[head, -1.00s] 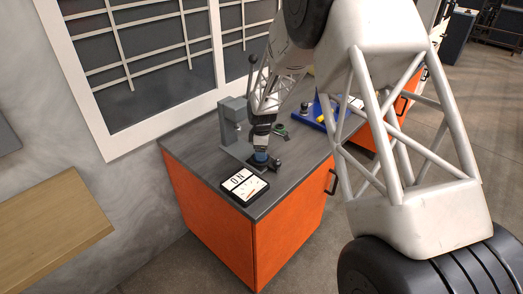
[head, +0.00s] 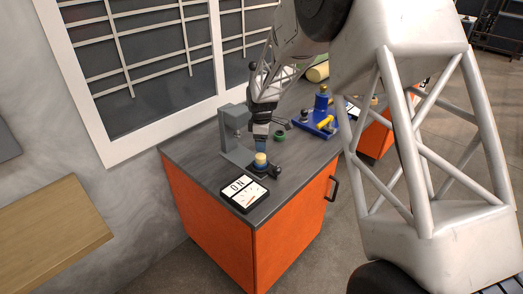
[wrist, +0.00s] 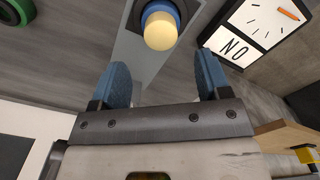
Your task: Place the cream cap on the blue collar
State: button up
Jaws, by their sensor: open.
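The cream cap (head: 261,158) stands upright on the blue collar (head: 260,167) at the base of a grey press-like stand on the bench. In the wrist view the cream cap (wrist: 160,31) covers much of the blue collar (wrist: 166,6), whose rim shows around it. How fully the cap is seated cannot be told. My gripper (head: 260,144) is just above the cap in the head view. In the wrist view my gripper (wrist: 164,75) is open, its two blue fingers apart with nothing between them; the cap is beyond the fingertips.
The grey stand (head: 232,135) rises beside the collar. A green ring (head: 279,136) and a blue fixture with yellow parts (head: 318,117) are farther back right. A window is behind the bench.

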aim_at(263, 157)
jog(key=shift+r, duration=2.25)
jog(key=s+d+r+m+t, duration=0.1)
jog(key=s+d+r+m, duration=0.35)
jog(key=s+r, duration=0.55)
jog(key=s+d+r+m, duration=0.45)
jog(key=s+r, duration=0.25)
jog(key=s, duration=0.7)
jog(key=s+d+m, duration=0.3)
jog(key=s+m, duration=0.1)
jog(key=s, duration=0.9)
jog(key=s+d+m+t, duration=0.1)
jog(key=s+d+m, duration=0.2)
jog(key=s, duration=0.9)
jog(key=shift+s+m+t, duration=0.3)
jog(key=shift+s+m, duration=0.1)
